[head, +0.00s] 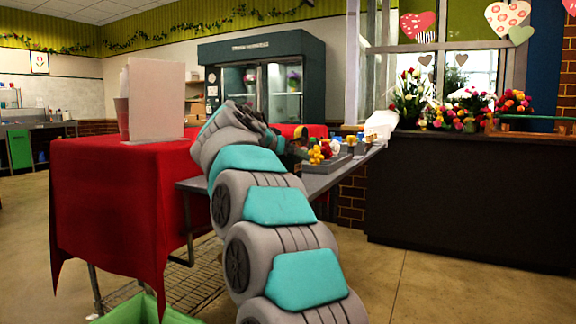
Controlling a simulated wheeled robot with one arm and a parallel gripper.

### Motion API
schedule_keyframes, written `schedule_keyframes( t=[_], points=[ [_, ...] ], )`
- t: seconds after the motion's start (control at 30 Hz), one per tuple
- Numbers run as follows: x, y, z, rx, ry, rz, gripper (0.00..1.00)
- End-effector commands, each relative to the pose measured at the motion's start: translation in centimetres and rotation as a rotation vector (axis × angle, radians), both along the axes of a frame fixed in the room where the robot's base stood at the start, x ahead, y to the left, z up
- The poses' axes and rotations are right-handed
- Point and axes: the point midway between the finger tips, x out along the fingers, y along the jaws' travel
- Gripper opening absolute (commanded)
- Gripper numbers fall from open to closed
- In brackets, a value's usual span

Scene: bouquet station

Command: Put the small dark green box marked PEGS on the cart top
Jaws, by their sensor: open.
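My arm reaches up and away from the bottom middle of the head view. My gripper (298,138) is at its far end, small and dark, above the grey metal table and left of the colourful flowers. It is open, and I see nothing held in it, though the arm hides part of it. I cannot pick out a small dark green box marked PEGS; it may be hidden behind the arm or too small to read. No surface is clearly recognisable as the cart top.
A grey metal table (322,183) carries small flowers (318,153) and grey trays. A red-draped table (110,200) with a white board (156,98) stands left.

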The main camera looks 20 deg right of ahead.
Motion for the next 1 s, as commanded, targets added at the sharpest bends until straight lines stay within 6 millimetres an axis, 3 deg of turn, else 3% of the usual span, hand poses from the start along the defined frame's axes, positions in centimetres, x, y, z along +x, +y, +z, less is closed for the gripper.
schedule_keyframes(
  t=[0.1,0.9,1.0],
  points=[
    [-0.04,0.02,0.05,0.000,-0.001,0.000,1.00],
    [-0.06,0.00,0.10,0.000,-0.001,0.000,0.10],
    [-0.06,0.00,0.10,0.000,-0.001,0.000,0.07]
  ],
)
